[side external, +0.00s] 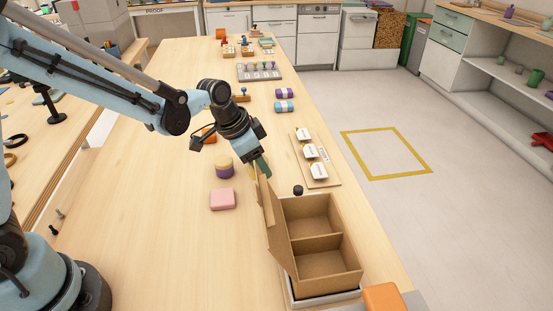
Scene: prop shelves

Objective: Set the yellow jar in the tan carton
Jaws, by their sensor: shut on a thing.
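The tan carton (336,241) stands open at the front right of the table. It has two compartments, both empty where I can see in, and a raised flap on its left side. A squat yellow piece (224,160) sits on top of a purple one; I cannot tell whether this is the yellow jar. My gripper (262,165) is just behind the carton's raised flap, right of the yellow piece. It is shut on a dark green piece (263,166), whose lower end is close to the flap; its full shape is unclear.
A pink block (222,199) lies left of the carton, and an orange block (383,298) is at the front right. A board with several white labelled items (319,170) and a small dark cylinder (298,190) are behind the carton.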

